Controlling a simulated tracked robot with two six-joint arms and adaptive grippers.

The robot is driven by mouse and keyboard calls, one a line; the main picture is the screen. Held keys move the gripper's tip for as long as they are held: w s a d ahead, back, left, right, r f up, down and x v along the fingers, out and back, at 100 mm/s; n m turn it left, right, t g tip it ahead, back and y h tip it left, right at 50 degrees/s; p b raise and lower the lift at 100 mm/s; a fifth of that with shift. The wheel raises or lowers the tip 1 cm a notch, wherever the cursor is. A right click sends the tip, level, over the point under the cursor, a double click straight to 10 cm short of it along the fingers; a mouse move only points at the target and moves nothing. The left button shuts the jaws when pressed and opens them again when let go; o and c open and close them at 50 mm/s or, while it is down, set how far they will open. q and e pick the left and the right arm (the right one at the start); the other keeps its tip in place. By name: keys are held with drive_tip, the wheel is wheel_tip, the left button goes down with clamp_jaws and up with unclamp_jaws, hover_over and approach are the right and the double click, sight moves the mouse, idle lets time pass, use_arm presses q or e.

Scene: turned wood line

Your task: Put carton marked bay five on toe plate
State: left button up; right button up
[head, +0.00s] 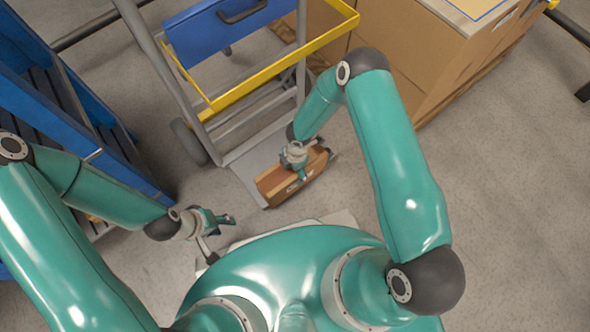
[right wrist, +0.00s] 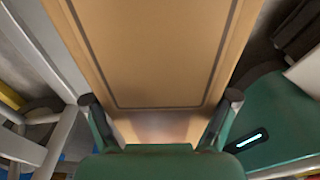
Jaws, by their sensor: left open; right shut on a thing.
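The brown carton (head: 272,188) is in the middle of the head view, over the right front part of the grey toe plate (head: 243,166) of a hand truck. I cannot tell whether it touches the plate. My right gripper (head: 299,172) is shut on the carton from above. In the right wrist view the carton (right wrist: 155,55) fills the middle, with the fingers of my right gripper (right wrist: 162,115) on either side. A dark mark shows on the carton's near side, too small to read. My left gripper (head: 222,238) is open and empty, left of the carton and apart from it.
A blue rack (head: 60,95) stands at the left. Large cardboard boxes (head: 415,55) stand behind at the right. Floor (head: 520,200) at the right is clear.

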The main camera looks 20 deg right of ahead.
drive_tip(key=shift+f, duration=0.15)
drive_tip(key=o, duration=1.6)
